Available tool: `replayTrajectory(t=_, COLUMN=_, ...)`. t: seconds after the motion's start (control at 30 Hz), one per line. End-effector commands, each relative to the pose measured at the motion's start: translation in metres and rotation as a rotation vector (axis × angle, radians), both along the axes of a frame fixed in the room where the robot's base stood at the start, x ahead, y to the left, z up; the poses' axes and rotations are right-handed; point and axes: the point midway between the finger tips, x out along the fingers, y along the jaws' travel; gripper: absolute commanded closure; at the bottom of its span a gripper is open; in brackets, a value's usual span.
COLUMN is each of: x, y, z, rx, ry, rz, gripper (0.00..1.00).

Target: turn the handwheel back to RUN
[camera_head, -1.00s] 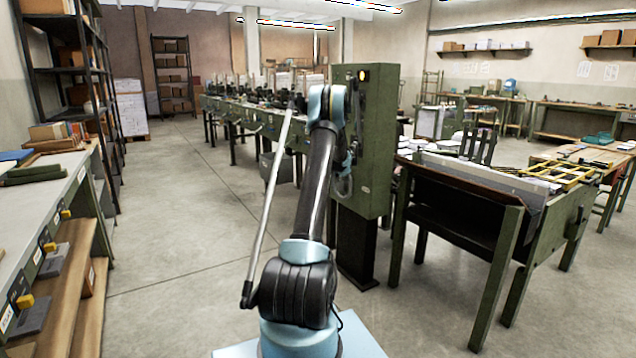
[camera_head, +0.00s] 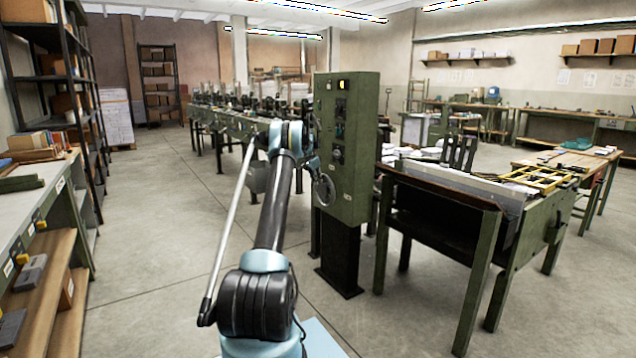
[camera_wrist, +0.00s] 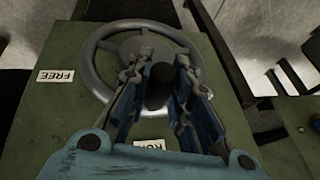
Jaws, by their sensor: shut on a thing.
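The grey handwheel (camera_wrist: 92,73) fills the upper middle of the wrist view, mounted on a green panel. Its rim also shows in the head view (camera_head: 325,190), low on the cabinet front. My gripper (camera_wrist: 160,68) is shut on the wheel's dark knob (camera_wrist: 158,92), which sits on the lower part of the rim in the wrist view. A white FREE label (camera_wrist: 55,76) is left of the wheel. A RUN label (camera_wrist: 150,144) lies below the knob, partly covered by my fingers. In the head view my wrist hides most of the gripper.
A long machine line runs behind. The floor on the left is open, up to a shelf bench (camera_head: 40,205).

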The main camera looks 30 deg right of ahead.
Motion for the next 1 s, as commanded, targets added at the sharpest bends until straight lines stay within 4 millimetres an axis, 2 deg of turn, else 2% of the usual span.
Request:
replayTrajectory(t=0.67, x=0.0077, y=0.0007, z=0.0001, rx=0.001, ry=-0.009, rz=0.003, gripper=1.00)
replayTrajectory(t=0.7, x=0.0077, y=0.0006, z=0.0002, rx=0.001, ry=-0.008, rz=0.004, gripper=0.76)
replayTrajectory(t=0.77, x=0.0073, y=0.0002, z=0.0000, rx=0.002, ry=-0.008, rz=0.003, gripper=0.63)
replayTrajectory(t=0.8, x=0.0067, y=-0.0003, z=-0.0001, rx=0.002, ry=-0.008, rz=0.003, gripper=0.59)
replayTrajectory(t=1.0, x=0.0043, y=-0.0025, z=0.0000, rx=0.001, ry=-0.006, rz=-0.001, gripper=0.59)
